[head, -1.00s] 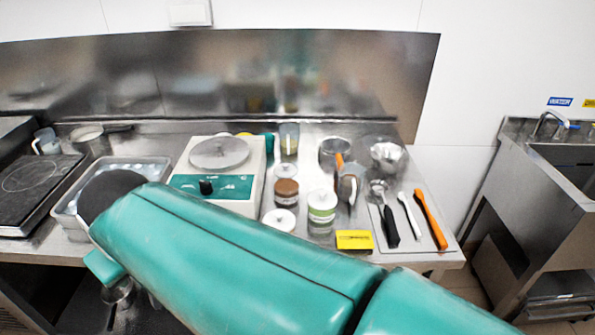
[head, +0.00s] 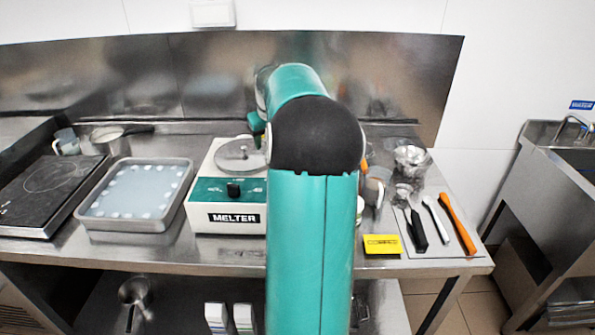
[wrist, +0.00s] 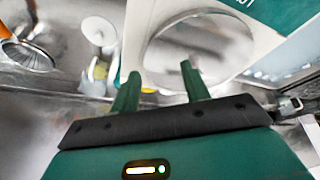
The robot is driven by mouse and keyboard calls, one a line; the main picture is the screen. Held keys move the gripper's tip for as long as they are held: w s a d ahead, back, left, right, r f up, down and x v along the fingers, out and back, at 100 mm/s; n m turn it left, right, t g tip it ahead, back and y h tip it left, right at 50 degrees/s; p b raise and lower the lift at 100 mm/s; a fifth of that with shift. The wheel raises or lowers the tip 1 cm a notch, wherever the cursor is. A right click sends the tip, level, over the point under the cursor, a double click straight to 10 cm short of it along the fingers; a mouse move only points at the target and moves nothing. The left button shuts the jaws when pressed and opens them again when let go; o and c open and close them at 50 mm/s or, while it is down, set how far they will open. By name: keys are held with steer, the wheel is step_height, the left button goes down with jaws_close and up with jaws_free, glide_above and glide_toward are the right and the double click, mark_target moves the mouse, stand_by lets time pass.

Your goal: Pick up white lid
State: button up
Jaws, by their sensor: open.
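A white round lid (wrist: 98,31) shows in the wrist view, left of the melter's round metal top (wrist: 198,48). I cannot tell whether it lies loose or sits on a jar. In the head view my arm hides the area where white lids and jars stood. My gripper (wrist: 160,80) is open, with two green fingers apart and nothing between them. It is over the back edge of the melter, and the white lid is beyond the left finger.
The melter (head: 227,219) stands left of my arm, beside a metal tray (head: 92,221). A yellow box (head: 382,244) and a mat with a black-handled tool (head: 416,231) and an orange spatula (head: 457,224) lie at right. A steel backsplash (head: 400,90) rises behind.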

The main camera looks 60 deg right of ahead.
steer(key=s+d+f+m, duration=0.2)
steer(key=s+d+f, duration=0.2)
steer(key=s+d, duration=0.65)
steer(key=x, duration=0.3)
steer(key=d+x, duration=0.1)
steer(key=x, duration=0.2)
steer(key=w+x, duration=0.1)
steer(key=x, duration=0.2)
steer(key=shift+d+r, duration=0.35)
steer(key=shift+d, duration=0.05)
steer(key=shift+x, duration=3.05)
steer(key=shift+s, duration=0.1)
jaws_close()
